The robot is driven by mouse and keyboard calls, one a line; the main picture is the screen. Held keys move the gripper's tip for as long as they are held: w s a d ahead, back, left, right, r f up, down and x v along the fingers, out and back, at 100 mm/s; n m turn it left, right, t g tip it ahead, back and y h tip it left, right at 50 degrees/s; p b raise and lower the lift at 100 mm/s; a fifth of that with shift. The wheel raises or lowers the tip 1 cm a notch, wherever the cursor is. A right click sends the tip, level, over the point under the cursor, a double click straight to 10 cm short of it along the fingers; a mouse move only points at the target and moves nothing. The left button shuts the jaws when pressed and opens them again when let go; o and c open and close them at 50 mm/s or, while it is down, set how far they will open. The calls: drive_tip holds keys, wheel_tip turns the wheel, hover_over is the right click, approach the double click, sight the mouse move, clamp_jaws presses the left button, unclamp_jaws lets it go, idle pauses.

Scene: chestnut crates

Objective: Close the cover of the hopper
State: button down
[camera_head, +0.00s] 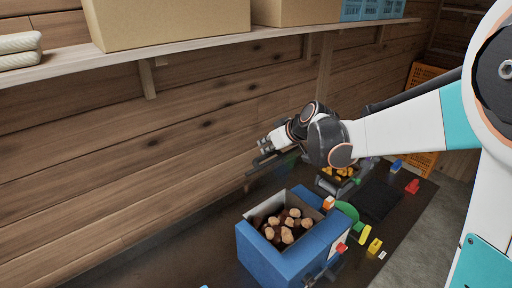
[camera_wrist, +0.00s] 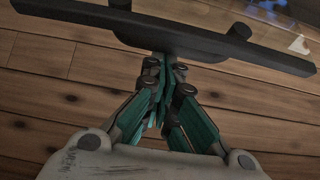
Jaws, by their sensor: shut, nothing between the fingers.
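The hopper is most likely the blue box (camera_head: 262,258) on the dark bench in the head view. Its top is open and brown chestnuts (camera_head: 286,226) show inside. My gripper (camera_head: 264,158) is above and behind the box, towards the plank wall. In the wrist view my gripper (camera_wrist: 165,66) has its teal fingers together, with nothing between them. A long dark bar with small knobs (camera_wrist: 225,45) crosses just beyond the fingertips. It may be the cover's edge; I cannot tell whether the fingers touch it. No cover lies over the box's opening.
A shelf (camera_head: 150,68) with cardboard boxes (camera_head: 170,22) runs along the plank wall above. Right of the blue box are a green round part (camera_head: 346,211), yellow pieces (camera_head: 374,246) and a black mat (camera_head: 378,200). An orange crate (camera_head: 425,75) stands at the back right.

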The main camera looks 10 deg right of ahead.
sight(278, 160)
drive_tip(key=s+d+t+b, duration=0.1)
drive_tip(key=s, duration=0.1)
drive_tip(key=s+d+f+t+y+b, duration=0.1)
drive_tip(key=s+b, duration=0.1)
drive_tip(key=s+d+f+t+b, duration=0.1)
drive_tip(key=s+d+b, duration=0.1)
drive_tip(key=shift+d+y, duration=0.1)
drive_tip(key=shift+y, duration=0.2)
drive_tip(key=s+d+f+t+y+b, duration=0.2)
drive_tip(key=s+d+f+b, duration=0.2)
drive_tip(key=b, duration=0.7)
drive_tip(key=s+d+f+t+y+b, duration=0.2)
drive_tip(key=s+d+f+t+b, duration=0.1)
drive_tip(key=s+f+b, duration=0.6)
drive_tip(key=shift+d+f+b, duration=0.6)
drive_tip(key=shift+f+b, duration=0.8)
drive_tip(key=shift+f, duration=0.05)
